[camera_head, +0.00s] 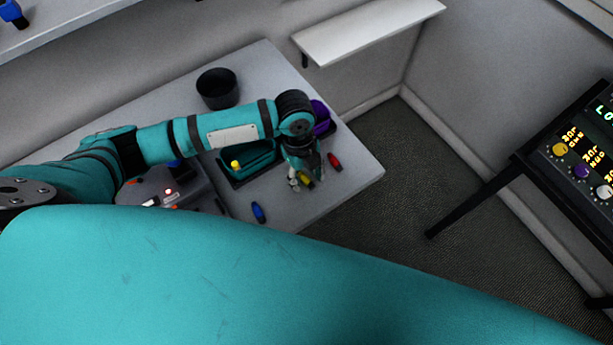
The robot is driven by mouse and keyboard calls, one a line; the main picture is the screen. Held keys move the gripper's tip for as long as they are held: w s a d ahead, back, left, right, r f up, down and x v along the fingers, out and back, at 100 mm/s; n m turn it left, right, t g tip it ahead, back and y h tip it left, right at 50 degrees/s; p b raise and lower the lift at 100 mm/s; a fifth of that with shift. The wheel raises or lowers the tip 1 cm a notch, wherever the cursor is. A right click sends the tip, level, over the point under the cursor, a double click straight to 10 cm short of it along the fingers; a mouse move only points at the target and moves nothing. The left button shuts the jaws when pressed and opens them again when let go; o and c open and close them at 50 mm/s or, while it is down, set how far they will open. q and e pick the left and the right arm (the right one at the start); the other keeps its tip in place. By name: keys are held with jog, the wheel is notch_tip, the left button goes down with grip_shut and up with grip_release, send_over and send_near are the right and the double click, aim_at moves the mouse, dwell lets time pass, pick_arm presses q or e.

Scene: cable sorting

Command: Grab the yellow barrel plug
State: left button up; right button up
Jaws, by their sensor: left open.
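A yellow plug (308,183) lies on the grey table (352,178) near its right end, partly hidden by my left gripper. My left gripper (301,184) points down at it with its fingers open; I cannot tell whether they touch it. Another yellow piece (236,164) sits in the dark and teal tray (240,180) to the left of the gripper. My right gripper is not in view.
A red plug (334,161) lies just right of the gripper and a blue plug (258,212) near the front edge. A purple container (322,117) stands behind the wrist, a black bowl (217,88) further back. A white shelf (365,30) juts from the wall.

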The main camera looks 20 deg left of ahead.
pick_arm(q)
grip_shut()
jog(key=shift+r, duration=0.1)
dwell(0.4)
